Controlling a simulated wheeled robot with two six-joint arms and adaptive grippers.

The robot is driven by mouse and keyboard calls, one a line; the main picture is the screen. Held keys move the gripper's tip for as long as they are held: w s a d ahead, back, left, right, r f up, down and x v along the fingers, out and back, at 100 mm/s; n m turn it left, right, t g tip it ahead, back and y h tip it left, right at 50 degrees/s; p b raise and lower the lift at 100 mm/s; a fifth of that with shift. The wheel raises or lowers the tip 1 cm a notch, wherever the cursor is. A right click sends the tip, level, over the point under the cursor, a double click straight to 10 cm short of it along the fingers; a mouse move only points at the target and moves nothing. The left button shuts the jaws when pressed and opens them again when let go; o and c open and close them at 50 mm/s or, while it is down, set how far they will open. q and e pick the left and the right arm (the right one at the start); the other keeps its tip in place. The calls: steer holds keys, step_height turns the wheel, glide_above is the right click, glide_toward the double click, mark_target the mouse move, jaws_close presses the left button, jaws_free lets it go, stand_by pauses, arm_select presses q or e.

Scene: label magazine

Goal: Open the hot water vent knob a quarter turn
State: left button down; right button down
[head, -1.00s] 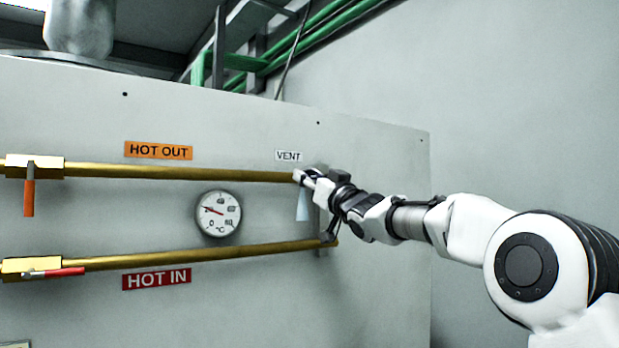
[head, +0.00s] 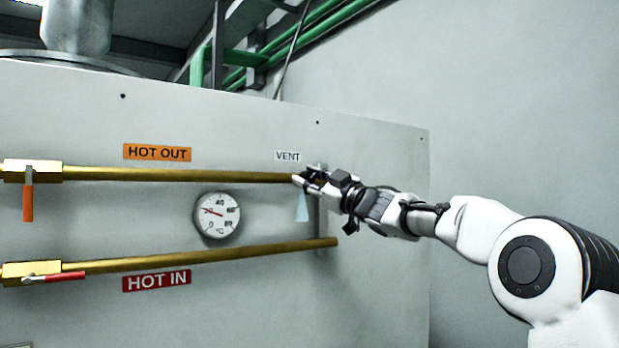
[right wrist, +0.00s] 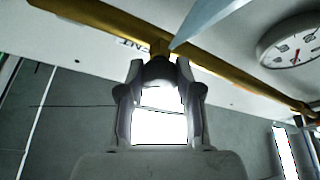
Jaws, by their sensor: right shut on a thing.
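The vent knob (right wrist: 160,70) is a small dark knob on a brass stem at the upper brass pipe (head: 180,174), near that pipe's right end. A white VENT label (head: 287,156) is just above. My right gripper (head: 304,178) reaches in from the right and covers the knob in the head view. In the right wrist view its two fingers (right wrist: 160,74) are shut on the knob, one on each side. How far the knob is turned cannot be told. My left gripper is not in view.
A pale blue wedge (head: 302,209) hangs below the gripper. A round dial (head: 217,214) sits between the upper pipe and the lower brass pipe (head: 200,256). An orange lever (head: 28,203) and a red lever (head: 62,277) are at far left. The wall at right is clear.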

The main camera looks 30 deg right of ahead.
steer(key=n+g+y, duration=0.1)
steer(key=n, duration=0.2)
steer(key=n+g+y, duration=0.1)
steer(key=n, duration=0.3)
steer(key=shift+r+g, duration=0.15)
steer(key=shift+g, duration=0.15)
steer(key=shift+n, duration=0.4)
steer(key=c, duration=0.9)
jaws_free()
steer(key=shift+o, duration=0.7)
steer(key=shift+w, duration=0.1)
steer(key=v, duration=1.2)
